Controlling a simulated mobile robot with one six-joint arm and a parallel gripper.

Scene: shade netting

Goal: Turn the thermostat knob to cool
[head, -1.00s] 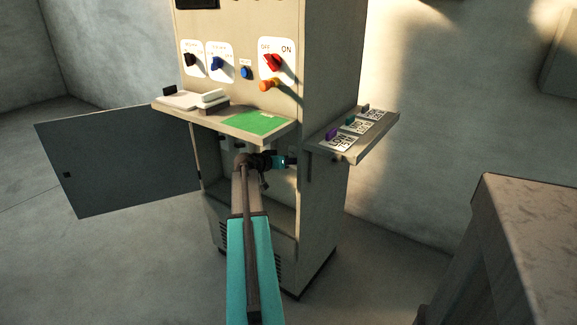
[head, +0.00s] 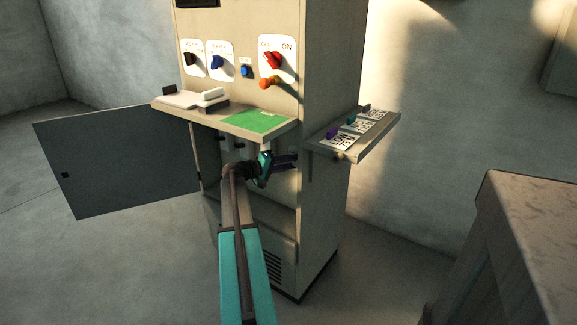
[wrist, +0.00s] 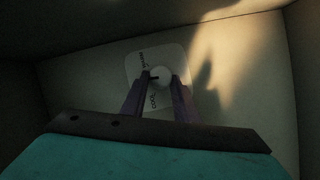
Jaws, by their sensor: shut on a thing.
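The thermostat knob (wrist: 161,76) is pale and round with a small dark pointer mark on its left side. It sits on a white plate (wrist: 140,66) lettered WARM and COOL, with the lettering turned sideways in the wrist view. The pointer lies between the two words. My gripper (wrist: 160,88) has one finger on each side of the knob and is shut on it. In the head view my gripper (head: 288,160) reaches into the open lower part of the cabinet (head: 325,90), under the shelf; the knob is hidden there.
A shelf with a green panel (head: 255,120) juts out above my arm. A side shelf (head: 345,150) with labelled cards is at the right. The cabinet door (head: 120,160) hangs open at the left. A stone-like block (head: 515,240) stands at the lower right.

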